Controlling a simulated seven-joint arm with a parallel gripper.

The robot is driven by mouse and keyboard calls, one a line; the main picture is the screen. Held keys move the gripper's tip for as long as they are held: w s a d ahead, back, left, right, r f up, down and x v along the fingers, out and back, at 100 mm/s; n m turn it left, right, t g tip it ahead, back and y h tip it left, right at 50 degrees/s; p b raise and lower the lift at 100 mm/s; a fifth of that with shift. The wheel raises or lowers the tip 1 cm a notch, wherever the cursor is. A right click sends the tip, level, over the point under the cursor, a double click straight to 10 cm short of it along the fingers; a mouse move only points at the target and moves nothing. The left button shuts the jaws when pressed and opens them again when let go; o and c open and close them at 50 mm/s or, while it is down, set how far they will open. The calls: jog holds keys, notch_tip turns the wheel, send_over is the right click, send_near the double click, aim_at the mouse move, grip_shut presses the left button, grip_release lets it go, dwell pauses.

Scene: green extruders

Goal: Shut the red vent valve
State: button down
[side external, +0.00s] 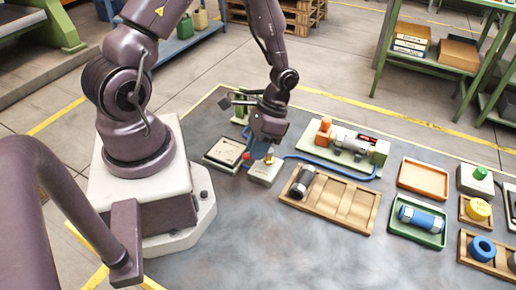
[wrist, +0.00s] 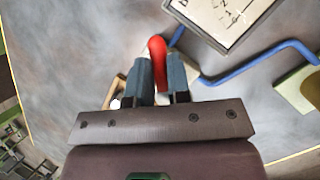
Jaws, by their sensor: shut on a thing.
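The red vent valve handle (wrist: 157,48) shows as a rounded red lever between my fingers in the wrist view. My gripper (wrist: 161,72) is shut on it, with one blue-grey finger on each side. In the side view my gripper (side external: 260,153) points down over a small pale valve block (side external: 264,175) at the near end of the blue hose. Only a speck of red shows there. The gripper hides most of the handle and the top of the block, so I cannot tell the handle's angle well.
A tray with a written sheet (side external: 223,152) lies close left of the block. A blue hose (side external: 330,163) runs right to a green-based pump unit (side external: 345,146). A wooden tray (side external: 330,199) with a dark cylinder (side external: 303,181) lies to the right. The bench front is clear.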

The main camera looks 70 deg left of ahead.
jog(key=m, duration=0.1)
jog(key=m+y, duration=0.1)
jog(key=m, duration=0.1)
jog(key=a+m, duration=0.1)
jog(key=shift+w+m+y, duration=0.25)
jog(key=shift+m+y, duration=0.05)
jog(key=shift+y, duration=0.1)
jog(key=shift+w+a+m+y, duration=0.2)
jog(key=shift+m+y, duration=0.25)
jog(key=shift+m, duration=0.5)
jog(key=shift+w+a+m+y, duration=0.2)
jog(key=shift+m+y, duration=0.25)
jog(key=shift+m, duration=0.5)
jog(key=c, duration=1.1)
grip_release()
jog(key=shift+r, duration=0.1)
jog(key=v, duration=1.2)
jog(key=shift+w+d+r, duration=0.1)
jog(key=shift+w+r, duration=0.05)
jog(key=shift+r, duration=0.2)
